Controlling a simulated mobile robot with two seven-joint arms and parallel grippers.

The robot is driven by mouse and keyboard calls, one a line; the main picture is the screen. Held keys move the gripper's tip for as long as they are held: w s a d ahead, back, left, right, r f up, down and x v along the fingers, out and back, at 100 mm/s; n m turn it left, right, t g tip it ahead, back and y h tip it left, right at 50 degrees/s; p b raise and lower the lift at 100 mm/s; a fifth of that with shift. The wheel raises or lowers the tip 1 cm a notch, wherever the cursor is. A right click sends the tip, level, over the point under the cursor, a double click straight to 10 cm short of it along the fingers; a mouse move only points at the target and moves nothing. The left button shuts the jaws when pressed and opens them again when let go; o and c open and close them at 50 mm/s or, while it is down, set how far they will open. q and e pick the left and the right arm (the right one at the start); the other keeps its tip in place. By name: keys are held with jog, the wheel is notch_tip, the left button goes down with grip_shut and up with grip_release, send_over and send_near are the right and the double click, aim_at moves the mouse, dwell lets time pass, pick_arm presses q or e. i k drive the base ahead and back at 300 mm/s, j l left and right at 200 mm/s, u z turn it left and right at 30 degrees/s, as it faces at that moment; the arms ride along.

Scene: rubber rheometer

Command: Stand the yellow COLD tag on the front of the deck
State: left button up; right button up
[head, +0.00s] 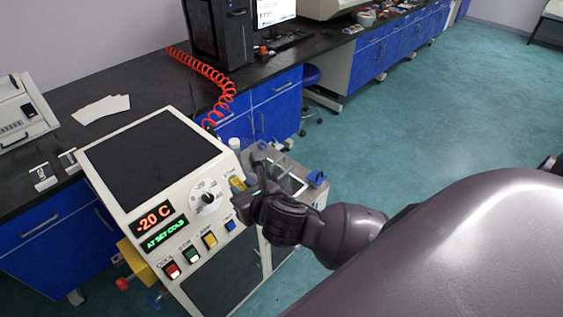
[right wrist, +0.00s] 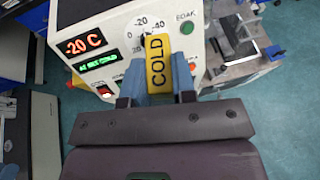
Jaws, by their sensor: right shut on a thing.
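The yellow COLD tag (right wrist: 158,64) is held upright between the blue fingertips of my right gripper (right wrist: 160,82) in the right wrist view. In the head view a small yellow part of the tag (head: 238,184) shows at the tip of my right gripper (head: 247,187), beside the instrument's front panel. The instrument (head: 128,209) has a dark flat top, a dial (head: 208,198) and a display reading -20 C (head: 155,217). The lower display reads AT SET COLD. I cannot tell whether the tag touches the panel. My left gripper is not in view.
A grey metal unit (head: 312,196) with an open top and a blue knob stands right of the panel. A white bottle (head: 234,145) stands behind the panel. A coiled orange hose (head: 205,70) hangs by the black bench. Open floor (head: 420,130) lies to the right.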

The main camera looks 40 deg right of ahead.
aim_at(274, 151)
jog(key=l+u, duration=0.15)
jog(key=l, duration=0.35)
jog(key=k+l+u, duration=0.2)
jog(key=l, duration=0.25)
jog(key=l+u, duration=0.15)
jog(key=l, duration=0.35)
jog(key=l+u, duration=0.15)
jog(key=l, duration=0.3)
jog(key=k+l+u, duration=0.15)
jog(key=l, duration=0.3)
jog(key=l+u, duration=0.15)
jog(key=l, duration=0.3)
jog(key=k+l+u, duration=0.15)
jog(key=l, duration=0.25)
jog(key=k+l+u, duration=0.15)
jog(key=l, duration=0.25)
jog(key=l+u, duration=0.15)
jog(key=l, duration=0.25)
jog(key=k+l+u, duration=0.1)
jog(key=l, duration=0.25)
jog(key=l+u, duration=0.5)
jog(key=l, duration=0.75)
jog(key=k, duration=0.05)
